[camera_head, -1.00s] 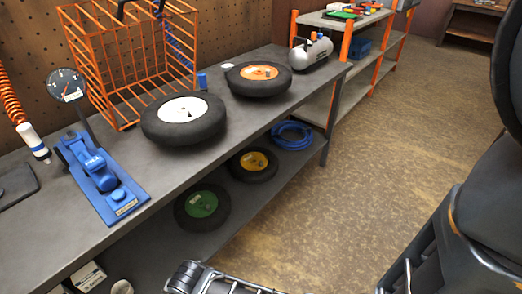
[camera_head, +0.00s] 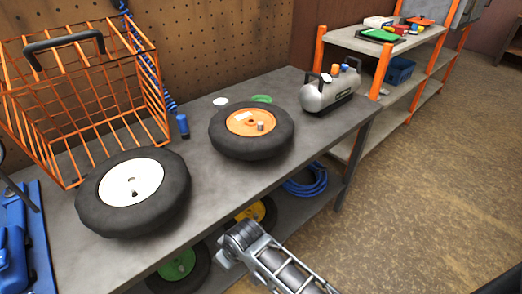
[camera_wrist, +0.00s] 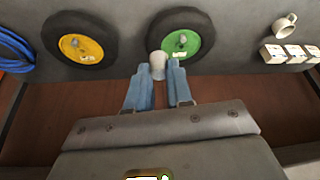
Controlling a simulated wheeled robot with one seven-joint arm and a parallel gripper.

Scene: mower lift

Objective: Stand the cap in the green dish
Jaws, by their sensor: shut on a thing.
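My gripper (camera_wrist: 160,82) shows in the wrist view with its two blue fingers shut on a small pale grey cylinder, which looks like the cap (camera_wrist: 158,64). The fingers cover part of it. In that view it lies in front of the lower shelf, just beside the green-hubbed wheel (camera_wrist: 180,36). The green dish (camera_head: 262,99) is on the bench top in the head view, behind the orange-hubbed wheel (camera_head: 236,146), which partly hides it. The dish is out of the wrist view. My arm shows at the lower middle of the head view, but the fingertips cannot be made out there.
A white-hubbed wheel (camera_head: 132,222), an orange wire basket (camera_head: 85,120) and a grey air tank (camera_head: 330,94) stand on the bench. A small white disc (camera_head: 220,101) lies left of the dish. The lower shelf holds a yellow-hubbed wheel (camera_wrist: 80,46) and blue hose (camera_head: 305,188).

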